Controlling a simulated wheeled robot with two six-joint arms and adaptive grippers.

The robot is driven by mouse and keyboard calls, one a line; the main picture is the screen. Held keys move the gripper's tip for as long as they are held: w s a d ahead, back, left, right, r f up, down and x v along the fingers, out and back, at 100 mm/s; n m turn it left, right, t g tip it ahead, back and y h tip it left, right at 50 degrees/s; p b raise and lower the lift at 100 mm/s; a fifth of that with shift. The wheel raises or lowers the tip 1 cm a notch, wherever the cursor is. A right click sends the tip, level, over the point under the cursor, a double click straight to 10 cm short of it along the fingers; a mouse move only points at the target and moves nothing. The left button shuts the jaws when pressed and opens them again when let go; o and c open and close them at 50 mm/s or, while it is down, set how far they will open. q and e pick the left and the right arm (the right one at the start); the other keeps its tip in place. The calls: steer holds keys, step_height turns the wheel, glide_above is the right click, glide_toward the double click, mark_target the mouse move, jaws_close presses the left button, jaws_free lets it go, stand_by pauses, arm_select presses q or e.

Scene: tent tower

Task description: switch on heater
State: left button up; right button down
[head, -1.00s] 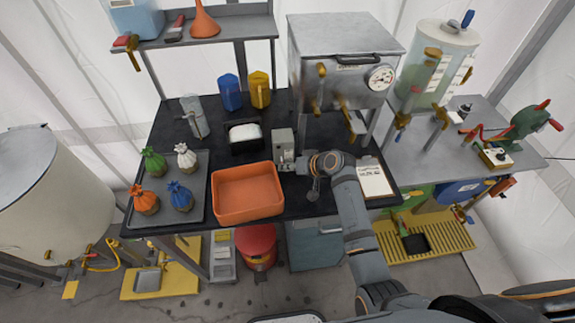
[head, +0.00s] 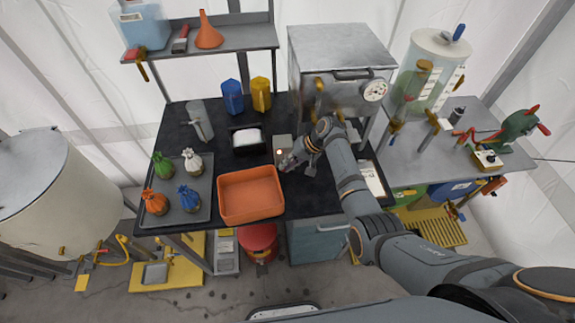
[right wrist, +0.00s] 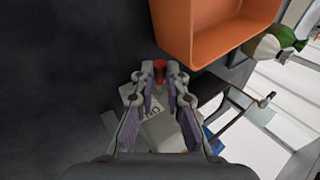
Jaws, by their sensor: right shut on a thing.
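A small grey box (head: 281,143) stands on the black table, just right of the orange tray. In the right wrist view a pale box with a partly readable label (right wrist: 155,127) shows between my fingers. My right gripper (head: 289,162) is low at the front of the grey box. In the right wrist view its fingertips (right wrist: 161,70) are close together around a small red knob (right wrist: 159,72), and it is shut on it. What the knob is fixed to is hidden. A large metal cabinet (head: 336,50) with a round gauge (head: 374,90) stands behind. My left gripper is not in view.
The orange tray (head: 251,217) lies close left of my right gripper. A grey tray (head: 206,207) with several coloured tied sacks is farther left. A clipboard (head: 371,178) lies right, partly behind my arm. Blue (head: 232,96) and yellow (head: 260,94) containers stand at the back.

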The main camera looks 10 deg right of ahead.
stand_by(0.3)
steer(key=c, duration=1.7)
jaws_free()
steer(key=shift+o, duration=0.2)
steer(key=v, duration=1.2)
steer(key=shift+w, duration=0.1)
